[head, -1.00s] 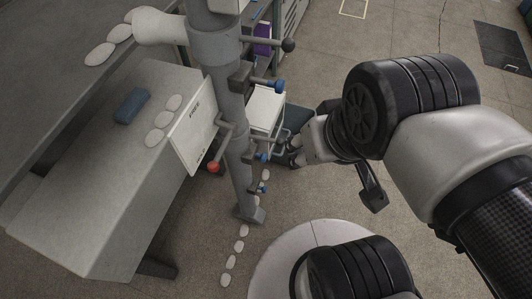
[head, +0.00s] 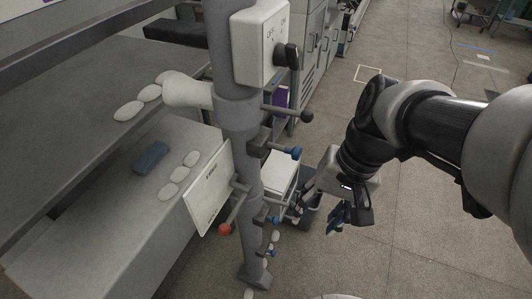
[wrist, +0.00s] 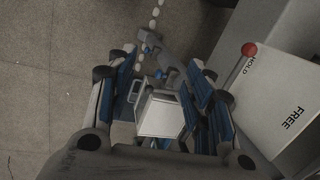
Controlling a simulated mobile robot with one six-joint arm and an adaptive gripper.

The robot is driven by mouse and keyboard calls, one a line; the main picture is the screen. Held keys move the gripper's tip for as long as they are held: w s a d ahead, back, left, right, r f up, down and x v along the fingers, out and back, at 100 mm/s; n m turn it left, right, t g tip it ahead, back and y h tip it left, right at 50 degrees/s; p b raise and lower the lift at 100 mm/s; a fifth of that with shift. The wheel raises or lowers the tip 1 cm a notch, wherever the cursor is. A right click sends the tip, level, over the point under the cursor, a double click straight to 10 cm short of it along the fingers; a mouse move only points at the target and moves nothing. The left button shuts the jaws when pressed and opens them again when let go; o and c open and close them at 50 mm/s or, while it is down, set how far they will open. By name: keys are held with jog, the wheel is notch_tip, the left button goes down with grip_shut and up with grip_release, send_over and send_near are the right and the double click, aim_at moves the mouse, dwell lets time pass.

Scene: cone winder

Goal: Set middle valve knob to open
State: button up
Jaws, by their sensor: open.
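Blue-tipped valve knobs stand on short stems along the grey column (head: 240,130). The upper knob (head: 292,153) is clear in the head view. The middle knob (head: 276,219) is small and partly crowded by pale parts behind it. The lower knob (head: 274,253) is below it. My gripper (head: 326,205) is open and empty, to the right of the middle knob and apart from it. In the wrist view the blue-padded fingers (wrist: 165,88) are spread. Two small blue knobs (wrist: 158,74) show beyond them; I cannot tell which is the middle one.
A white plate marked HOLD and FREE (wrist: 285,105) with a red-ball lever (head: 225,229) is on the column's left. A white switch box (head: 258,45) is above. A white box (head: 281,174) stands behind.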

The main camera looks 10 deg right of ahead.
jog(key=w+d+f+m+t+y, duration=0.1)
jog(key=w+d+f+m+y, duration=0.3)
jog(key=f, duration=0.4)
jog(key=w+d+f+m+t+y, duration=0.1)
jog(key=w+f+m+y, duration=0.1)
jog(key=f+m+y, duration=0.35)
jog(key=w+d+f+m+y, duration=0.35)
jog(key=f+m, duration=0.25)
jog(key=f, duration=0.4)
jog(key=m+t, duration=0.7)
send_near(278, 221)
jog(key=b+x, duration=0.1)
jog(key=x, duration=0.4)
jog(key=b+x, duration=0.1)
jog(key=x, duration=0.5)
jog(key=shift+w+d+f, duration=0.1)
jog(key=shift+d+f, duration=0.05)
jog(key=shift+f, duration=0.05)
jog(key=shift+c, duration=0.2)
grip_shut()
